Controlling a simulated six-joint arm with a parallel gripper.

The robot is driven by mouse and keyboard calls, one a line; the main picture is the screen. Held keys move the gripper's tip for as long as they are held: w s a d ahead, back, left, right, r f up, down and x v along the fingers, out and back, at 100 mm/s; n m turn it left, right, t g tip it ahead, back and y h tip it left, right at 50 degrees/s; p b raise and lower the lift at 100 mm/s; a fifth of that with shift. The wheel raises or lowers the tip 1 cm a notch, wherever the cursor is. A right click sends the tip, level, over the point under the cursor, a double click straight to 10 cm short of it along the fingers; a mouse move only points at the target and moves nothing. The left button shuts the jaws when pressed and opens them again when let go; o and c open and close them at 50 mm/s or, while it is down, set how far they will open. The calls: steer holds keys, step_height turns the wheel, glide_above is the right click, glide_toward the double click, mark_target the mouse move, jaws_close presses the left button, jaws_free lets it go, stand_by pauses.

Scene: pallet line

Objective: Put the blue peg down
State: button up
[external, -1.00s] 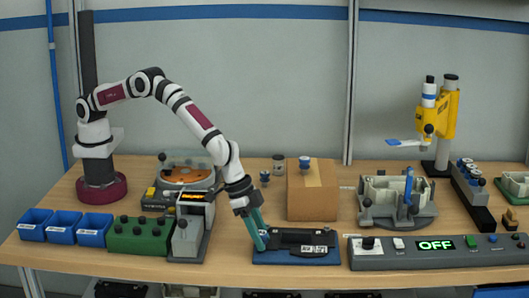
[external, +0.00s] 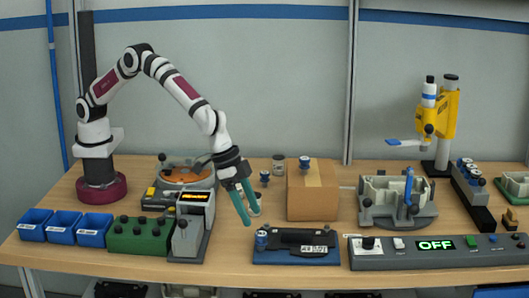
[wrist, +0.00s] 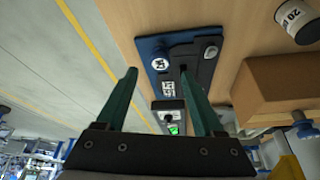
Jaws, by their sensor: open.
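A blue peg (external: 262,241) with a pale label stands upright at the left end of a black fixture on a blue base (external: 296,258), near the table's front edge. My gripper (external: 251,216) is open and empty, with its teal fingers angled down. It is above and slightly left of the peg, apart from it. The wrist view shows the two fingers spread (wrist: 158,72) with nothing between them, and the blue-based fixture (wrist: 152,45) beyond.
A cardboard box (external: 313,192) stands behind the fixture, with small blue-topped pieces around it. A control panel reading OFF (external: 435,252) lies to the right.

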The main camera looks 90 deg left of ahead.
steer(key=s+a+r+g+y, duration=0.1)
steer(key=s+a+r, duration=0.55)
steer(key=a, duration=0.35)
steer(key=s+a+r+g+y, duration=0.1)
steer(key=s+a+r, duration=0.55)
steer(key=a, duration=0.35)
steer(key=s+a+m, duration=0.1)
steer(key=s+a, duration=0.4)
steer(key=s, duration=0.2)
steer(key=s+a+r+g, duration=0.1)
steer(key=s+a, duration=0.4)
steer(key=s, duration=0.3)
steer(key=shift+s+m+g+y, duration=0.15)
steer(key=shift+m+g+y, duration=0.15)
steer(key=shift+m+y, duration=0.1)
steer(key=shift+o, duration=0.5)
steer(key=s+a+f+g, duration=0.1)
steer(key=s+a+f, duration=0.1)
steer(key=s, duration=0.7)
steer(key=shift+a+m, duration=0.35)
steer(key=shift+m, duration=0.05)
